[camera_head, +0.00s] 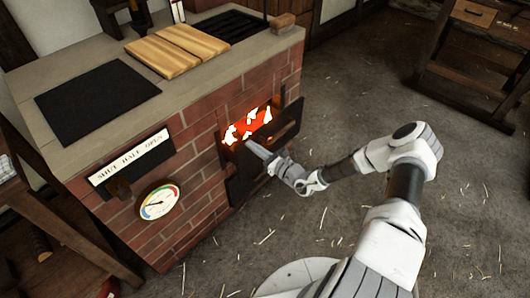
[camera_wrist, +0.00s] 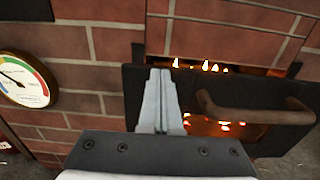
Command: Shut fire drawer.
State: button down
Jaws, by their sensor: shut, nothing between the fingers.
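The fire drawer (camera_head: 288,122) stands out from the brick stove's side, with its dark front apart from the bricks. Glowing fire (camera_head: 248,125) shows between that front and the wall. In the wrist view, the drawer's dark front (camera_wrist: 235,88) has a brown bar handle (camera_wrist: 255,113), with flames above and orange glow below the handle. My gripper (camera_head: 250,146) is shut and empty, at the left part of the drawer front. Its closed fingers (camera_wrist: 159,73) overlap the front left of the handle in the wrist view. I cannot tell whether they touch it.
The brick stove (camera_head: 225,82) carries a wooden board (camera_head: 165,50) and dark plates on top. A gauge (camera_head: 158,202) and lettered plate (camera_head: 130,162) are on its side. A wooden bench (camera_head: 470,75) stands upper right. The straw-strewn floor (camera_head: 345,110) is mostly clear.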

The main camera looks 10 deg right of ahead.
jog(key=x, duration=0.8)
jog(key=shift+w+a, duration=0.2)
jog(key=shift+w+a+r, duration=0.1)
jog(key=shift+w+a, duration=0.05)
jog(key=shift+w, duration=0.15)
jog(key=shift+w+r, duration=0.1)
jog(key=shift+r, duration=0.05)
